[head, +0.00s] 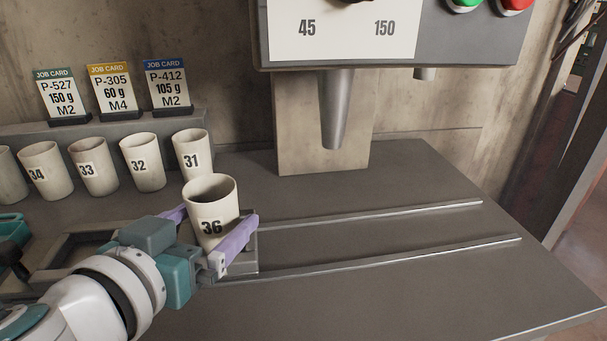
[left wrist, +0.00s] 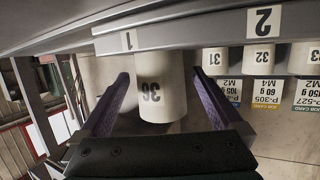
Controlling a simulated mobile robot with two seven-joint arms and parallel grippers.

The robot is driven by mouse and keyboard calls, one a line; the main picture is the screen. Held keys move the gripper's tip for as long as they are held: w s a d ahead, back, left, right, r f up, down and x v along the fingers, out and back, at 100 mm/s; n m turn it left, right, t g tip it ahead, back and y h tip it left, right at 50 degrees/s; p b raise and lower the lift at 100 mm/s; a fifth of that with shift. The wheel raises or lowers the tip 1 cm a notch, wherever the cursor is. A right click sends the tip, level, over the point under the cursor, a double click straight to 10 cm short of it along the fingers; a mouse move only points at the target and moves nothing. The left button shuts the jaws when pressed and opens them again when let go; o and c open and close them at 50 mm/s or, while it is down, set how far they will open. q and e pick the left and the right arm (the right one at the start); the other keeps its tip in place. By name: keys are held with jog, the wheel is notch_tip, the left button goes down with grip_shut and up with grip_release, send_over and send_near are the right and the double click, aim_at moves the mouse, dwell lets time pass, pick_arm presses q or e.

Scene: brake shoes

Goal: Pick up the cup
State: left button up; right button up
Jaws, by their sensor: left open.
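A white cup marked 36 (head: 212,205) stands upright on a small grey block (head: 246,262) near the left end of the rails. My left gripper (head: 218,238) is open, with one purple finger on each side of cup 36. In the left wrist view cup 36 (left wrist: 162,88) appears upside down between the two fingers (left wrist: 160,100), with gaps visible on both sides. In the head view the gripper body hides part of the block and the lower cup. My right gripper is not in view.
Cups marked 31 (head: 191,160), 32 (head: 142,170), 33 (head: 94,172) and 34 (head: 47,175) stand in a row behind left. Job cards (head: 111,90) stand on a ledge behind them. A metal nozzle (head: 336,110) hangs over the bench. Two rails (head: 370,215) run right; the bench there is clear.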

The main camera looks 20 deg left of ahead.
pick_arm(q)
jog(key=x, duration=0.4)
jog(key=shift+w+a+r, duration=0.1)
jog(key=shift+w+r, duration=0.1)
jog(key=shift+w, duration=0.15)
jog(key=c, duration=1.5)
